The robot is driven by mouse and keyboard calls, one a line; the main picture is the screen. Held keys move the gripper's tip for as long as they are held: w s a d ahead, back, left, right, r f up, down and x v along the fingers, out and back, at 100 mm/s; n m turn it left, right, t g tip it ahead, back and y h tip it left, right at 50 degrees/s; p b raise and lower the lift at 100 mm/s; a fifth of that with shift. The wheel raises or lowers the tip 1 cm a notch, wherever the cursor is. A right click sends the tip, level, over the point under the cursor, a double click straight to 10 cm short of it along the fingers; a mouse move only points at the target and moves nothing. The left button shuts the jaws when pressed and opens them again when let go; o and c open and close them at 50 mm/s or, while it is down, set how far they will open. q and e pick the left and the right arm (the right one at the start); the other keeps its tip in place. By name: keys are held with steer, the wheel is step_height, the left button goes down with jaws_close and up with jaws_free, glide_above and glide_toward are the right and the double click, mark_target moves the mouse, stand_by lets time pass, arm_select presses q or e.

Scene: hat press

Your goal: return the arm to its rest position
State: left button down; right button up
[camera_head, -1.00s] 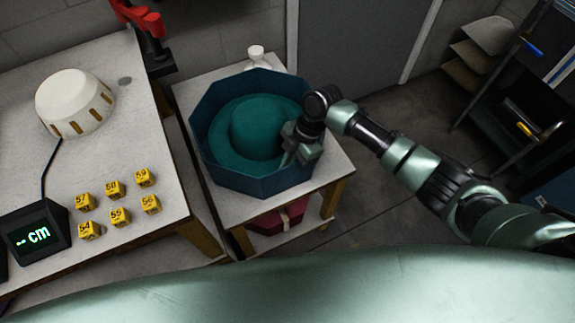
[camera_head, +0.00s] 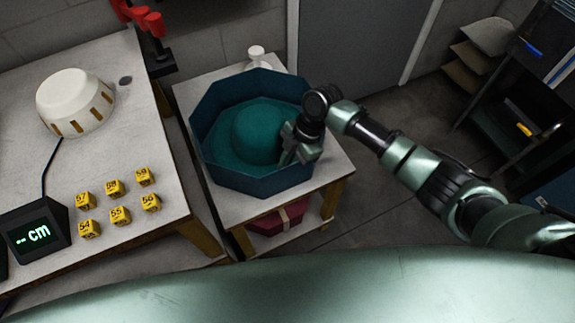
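My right arm comes in from the right, and its gripper (camera_head: 287,150) hangs over the right side of a dark blue octagonal box (camera_head: 262,181). A teal hat (camera_head: 258,130) lies inside the box, crown up. The gripper's fingers point down beside the hat's crown, above the brim. The fingers are small and dark, so I cannot tell whether they are open or whether they touch the hat. My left gripper is not in view.
The box stands on a small side table (camera_head: 233,206), with a white bottle (camera_head: 258,56) behind it. A red box (camera_head: 277,219) sits on the shelf below. The left table (camera_head: 130,150) holds a white dome (camera_head: 75,100), yellow numbered blocks (camera_head: 116,188) and a display (camera_head: 34,232).

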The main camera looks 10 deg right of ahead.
steer(key=v, duration=0.7)
steer(key=shift+r, duration=0.35)
